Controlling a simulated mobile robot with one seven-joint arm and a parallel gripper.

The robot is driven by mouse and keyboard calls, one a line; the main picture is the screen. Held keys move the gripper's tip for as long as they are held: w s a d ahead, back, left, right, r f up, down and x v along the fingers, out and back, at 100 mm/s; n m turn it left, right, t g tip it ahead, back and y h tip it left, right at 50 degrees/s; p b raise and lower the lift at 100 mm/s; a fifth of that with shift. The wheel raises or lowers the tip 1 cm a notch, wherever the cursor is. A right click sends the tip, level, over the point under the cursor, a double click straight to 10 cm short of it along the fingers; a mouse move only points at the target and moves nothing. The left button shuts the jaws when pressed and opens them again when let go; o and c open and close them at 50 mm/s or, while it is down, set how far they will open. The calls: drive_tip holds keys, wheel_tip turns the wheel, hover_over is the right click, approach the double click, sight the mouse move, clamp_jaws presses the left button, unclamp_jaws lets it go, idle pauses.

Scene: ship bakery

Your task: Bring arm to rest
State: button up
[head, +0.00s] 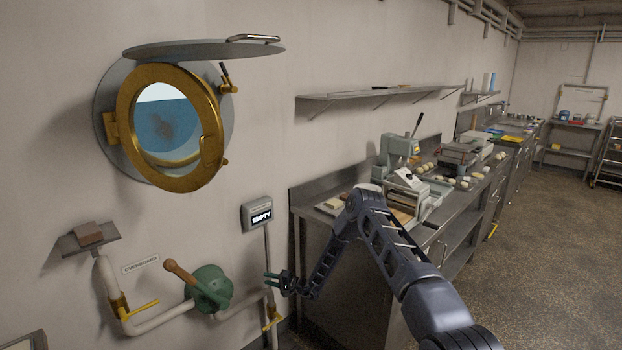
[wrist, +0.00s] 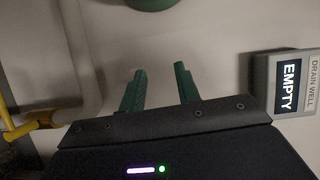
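My gripper (head: 272,281) is in front of the wall, just right of the green hand pump (head: 208,288) and below the drain well box (head: 256,213). My arm reaches out from the lower right, bent at a high elbow. In the wrist view, the two green fingers of my gripper (wrist: 160,90) stand apart with only wall between them. Nothing is held.
A brass porthole (head: 170,127) is on the wall, with a grey cover raised above it. A pipe with yellow valve handles (head: 140,310) runs along the wall. A steel counter (head: 340,255) with bakery machines stands right of my gripper. Open floor (head: 545,260) lies at right.

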wheel_tip(320, 180, up, 13)
drive_tip(key=d+n+g, duration=0.2)
drive_tip(key=n+g, duration=0.1)
drive_tip(key=s+d+r+n+g+h, duration=0.15)
drive_tip(key=s+d+r, duration=0.25)
drive_tip(key=r, duration=0.6)
drive_tip(key=s+d+r+n+g+h, duration=0.1)
drive_tip(key=s+d+r+g+h, duration=0.1)
drive_tip(key=s+d+r, duration=0.5)
drive_tip(key=s+d+r+n+g+h, duration=0.1)
drive_tip(key=s+d+r+n+h, duration=0.1)
drive_tip(key=r, duration=1)
drive_tip(key=s+d+r+t+h, duration=0.1)
drive_tip(key=s+d+r+h, duration=0.2)
drive_tip(key=s+d+r, duration=0.4)
drive_tip(key=s+d+r+t+h, duration=0.15)
drive_tip(key=s+d+r, duration=0.25)
drive_tip(key=s+d, duration=0.4)
drive_tip(key=s+d+r+m+t+h, duration=0.2)
drive_tip(key=s+d+h, duration=0.1)
drive_tip(key=s+d, duration=0.5)
drive_tip(key=s+d+r+m+t+h, duration=0.1)
drive_tip(key=s+d+m+h, duration=0.1)
drive_tip(key=s+d, duration=0.6)
drive_tip(key=s+h, duration=0.1)
drive_tip(key=s, duration=0.1)
drive_tip(key=shift+s+d+r+t+h, duration=0.3)
drive_tip(key=shift+s+d+r+t, duration=0.05)
drive_tip(key=shift+s+t, duration=0.05)
